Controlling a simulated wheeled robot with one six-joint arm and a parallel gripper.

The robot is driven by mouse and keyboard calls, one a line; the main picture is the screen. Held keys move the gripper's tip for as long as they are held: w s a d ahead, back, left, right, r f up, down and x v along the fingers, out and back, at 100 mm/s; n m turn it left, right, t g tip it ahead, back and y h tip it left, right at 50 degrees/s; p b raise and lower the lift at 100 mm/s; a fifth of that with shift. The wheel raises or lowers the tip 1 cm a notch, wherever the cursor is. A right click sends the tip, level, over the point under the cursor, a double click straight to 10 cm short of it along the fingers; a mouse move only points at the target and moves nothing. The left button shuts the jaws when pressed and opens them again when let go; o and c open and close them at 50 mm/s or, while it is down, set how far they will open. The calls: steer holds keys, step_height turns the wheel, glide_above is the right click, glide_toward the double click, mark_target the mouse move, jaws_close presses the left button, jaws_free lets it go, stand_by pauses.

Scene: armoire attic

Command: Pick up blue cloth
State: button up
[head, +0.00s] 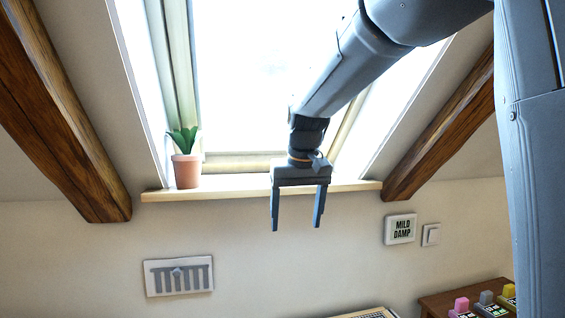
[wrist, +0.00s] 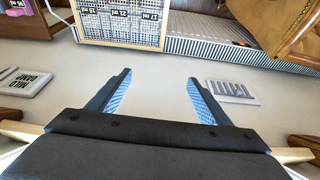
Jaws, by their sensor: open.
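I cannot make out a blue cloth in either view. My gripper (head: 297,226) hangs downward in the head view, in front of the window sill and the wall below it. Its two fingers are spread apart, with nothing between them. In the wrist view, the open fingers (wrist: 159,76) show their ribbed blue inner pads, with only the pale wall behind the gap.
A potted plant (head: 187,171) stands on the window sill (head: 235,188). The wall carries a vent (head: 178,276), a "MILD DAMP" sign (head: 400,229) and a switch (head: 431,235). Coloured items stand lower right. A wood-framed grid panel (wrist: 122,18) shows in the wrist view.

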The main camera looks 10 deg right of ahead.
step_height(320, 180, up, 12)
steer(key=w+t+p, duration=0.1)
steer(key=w+p, duration=0.1)
steer(key=w, duration=0.1)
steer(key=w+p, duration=0.3)
steer(key=w, duration=0.2)
steer(key=w+p, duration=0.3)
steer(key=w, duration=0.3)
steer(key=shift+w+d+r, duration=0.1)
steer(key=shift+d+r, duration=0.1)
steer(key=shift+p+x, duration=0.5)
steer(key=shift+x, duration=0.55)
steer(key=shift+w+f, duration=0.4)
steer(key=shift+f, duration=0.15)
steer(key=c, duration=1.1)
